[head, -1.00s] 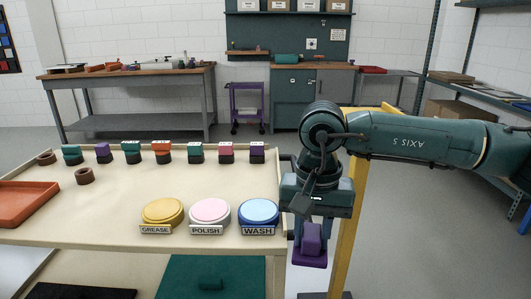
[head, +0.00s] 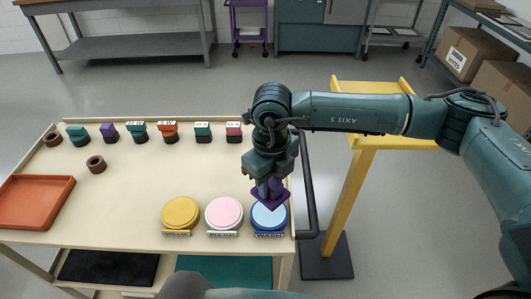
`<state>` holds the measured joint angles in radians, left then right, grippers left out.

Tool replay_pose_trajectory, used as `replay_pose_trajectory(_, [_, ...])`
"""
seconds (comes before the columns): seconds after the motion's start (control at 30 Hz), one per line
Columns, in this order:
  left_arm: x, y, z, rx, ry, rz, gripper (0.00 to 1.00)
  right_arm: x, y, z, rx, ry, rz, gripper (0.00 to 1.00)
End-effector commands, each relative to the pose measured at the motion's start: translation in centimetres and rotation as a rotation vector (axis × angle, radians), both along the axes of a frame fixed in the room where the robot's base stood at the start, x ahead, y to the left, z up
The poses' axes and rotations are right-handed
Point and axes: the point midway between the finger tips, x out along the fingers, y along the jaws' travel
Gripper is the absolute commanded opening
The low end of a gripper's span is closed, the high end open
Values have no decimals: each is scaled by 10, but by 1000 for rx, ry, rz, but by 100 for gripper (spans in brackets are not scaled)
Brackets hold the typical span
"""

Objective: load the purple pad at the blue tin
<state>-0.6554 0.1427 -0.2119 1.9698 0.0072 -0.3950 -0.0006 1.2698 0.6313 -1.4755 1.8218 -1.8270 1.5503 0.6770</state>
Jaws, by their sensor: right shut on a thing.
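My right gripper (head: 269,184) is shut on a purple pad (head: 271,198) and points down. The pad is turned cornerwise and overlaps the far part of the blue tin (head: 268,220), labelled WASH, in the picture. I cannot tell whether pad and tin touch. The blue tin is at the table's near right corner. Beside it are the pink tin (head: 224,214), labelled POLISH, and the yellow tin (head: 181,212), labelled with what earlier reads GREASE. My left gripper is not in view.
Several block-like pads, among them another purple one (head: 109,131), stand along the back of the table (head: 150,185). Brown rings (head: 96,164) and an orange tray (head: 36,203) are at the left. A yellow stand (head: 352,190) is right of the table.

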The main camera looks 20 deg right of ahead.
Motion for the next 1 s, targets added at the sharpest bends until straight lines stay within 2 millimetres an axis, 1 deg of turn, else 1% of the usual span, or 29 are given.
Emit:
replay_pose_trajectory(0.07, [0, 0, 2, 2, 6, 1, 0, -1, 1, 1, 2, 1, -36, 10])
replay_pose_trajectory(0.27, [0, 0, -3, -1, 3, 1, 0, -1, 2, -8, 2, 1, -53, 10])
replay_pose_trajectory(0.73, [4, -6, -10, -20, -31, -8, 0, -1, 2, -54, 2, 1, -50, 10])
replay_pose_trajectory(0.83, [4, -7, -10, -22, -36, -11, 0, -1, 2, -59, 2, 1, -50, 10])
replay_pose_trajectory(1.0, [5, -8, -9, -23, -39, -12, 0, -1, 2, -60, 2, 0, -49, 10])
